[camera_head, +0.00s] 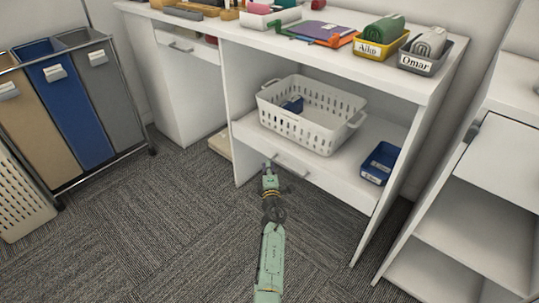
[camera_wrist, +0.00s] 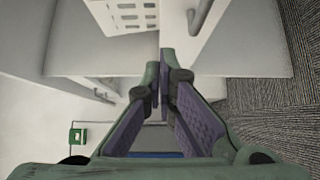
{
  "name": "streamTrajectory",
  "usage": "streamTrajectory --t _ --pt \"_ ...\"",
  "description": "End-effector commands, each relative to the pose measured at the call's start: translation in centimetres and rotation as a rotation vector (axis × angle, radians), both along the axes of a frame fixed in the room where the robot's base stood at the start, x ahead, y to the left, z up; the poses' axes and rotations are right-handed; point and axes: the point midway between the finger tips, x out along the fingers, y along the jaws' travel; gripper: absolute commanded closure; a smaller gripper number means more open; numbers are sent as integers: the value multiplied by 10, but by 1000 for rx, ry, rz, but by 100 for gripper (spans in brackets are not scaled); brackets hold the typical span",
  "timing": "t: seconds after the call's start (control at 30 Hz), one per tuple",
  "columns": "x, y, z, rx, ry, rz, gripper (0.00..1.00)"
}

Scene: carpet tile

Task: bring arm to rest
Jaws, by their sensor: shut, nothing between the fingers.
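My arm reaches forward over the carpet in the head view, and my gripper (camera_head: 269,165) is at its far end, in front of the low white drawer of the desk unit. In the wrist view my gripper (camera_wrist: 165,58) has its two fingertips together with nothing between them. The drawer handle (camera_head: 291,166) is just right of the fingertips in the head view. It also shows in the wrist view (camera_wrist: 203,16), apart from the fingertips in the picture. I cannot tell the exact depth between them.
A white basket (camera_head: 312,117) with a blue item and a blue bin (camera_head: 381,163) sit on the shelf above the drawer. Labelled trays (camera_head: 381,47) stand on the desktop. A laundry sorter (camera_head: 66,104) stands left, white shelving (camera_head: 463,232) right.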

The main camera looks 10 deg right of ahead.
Motion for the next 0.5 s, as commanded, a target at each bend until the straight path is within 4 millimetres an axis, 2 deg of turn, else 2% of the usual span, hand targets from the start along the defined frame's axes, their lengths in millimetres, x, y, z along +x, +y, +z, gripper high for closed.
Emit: streamTrajectory --t 0.03,0.2,0.5 --pt "-11 2 2 0 1 0 100" --pt "-36 6 1 0 0 1 100" --pt "-48 9 0 0 -1 3 100"
